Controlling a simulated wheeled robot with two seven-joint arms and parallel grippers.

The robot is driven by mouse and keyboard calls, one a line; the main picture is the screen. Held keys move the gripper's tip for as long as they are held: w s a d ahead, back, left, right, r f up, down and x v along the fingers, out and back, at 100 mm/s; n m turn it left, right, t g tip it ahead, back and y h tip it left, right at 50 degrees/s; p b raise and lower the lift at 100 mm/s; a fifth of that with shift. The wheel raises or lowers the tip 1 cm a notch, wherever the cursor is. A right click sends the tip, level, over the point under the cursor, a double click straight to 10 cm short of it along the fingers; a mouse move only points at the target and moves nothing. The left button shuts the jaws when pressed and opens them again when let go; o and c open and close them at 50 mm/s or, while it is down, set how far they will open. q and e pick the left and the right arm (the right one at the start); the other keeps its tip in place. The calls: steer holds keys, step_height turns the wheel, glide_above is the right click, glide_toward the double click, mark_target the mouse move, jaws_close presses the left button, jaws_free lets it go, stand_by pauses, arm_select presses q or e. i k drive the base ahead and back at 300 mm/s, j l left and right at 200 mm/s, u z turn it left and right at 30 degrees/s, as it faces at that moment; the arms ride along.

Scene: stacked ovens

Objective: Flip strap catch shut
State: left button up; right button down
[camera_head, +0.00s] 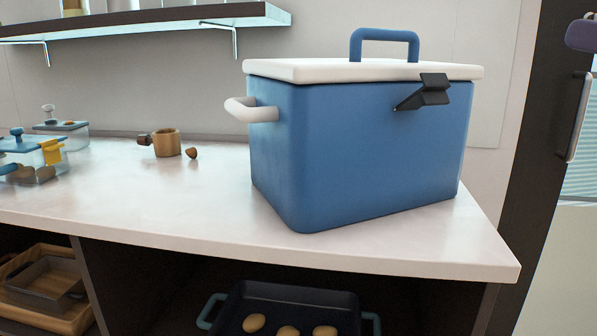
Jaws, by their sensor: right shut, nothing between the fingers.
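A blue cooler box (370,150) with a white lid (330,70) stands on the counter. The lid lies on the box's rim. The black strap catch (433,90) sits on the front face near the right end, at the lid's edge. Its lower flap angles out toward the lower left, apart from the blue wall. A blue handle (384,35) stands up on the lid, and a white side handle (250,110) juts out at the left. Neither of my grippers is in view, and nothing touches the catch.
The white counter (180,210) is clear in front and left of the box. A wooden mug (167,143) and clear containers (35,158) stand at the left. A dark tray (285,305) sits below the counter. A shelf (150,22) hangs above left.

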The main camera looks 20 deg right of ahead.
mark_target(434, 92)
steer(key=k+l, duration=0.1)
steer(key=k, duration=0.4)
steer(key=k+l, duration=0.1)
steer(key=k, duration=0.4)
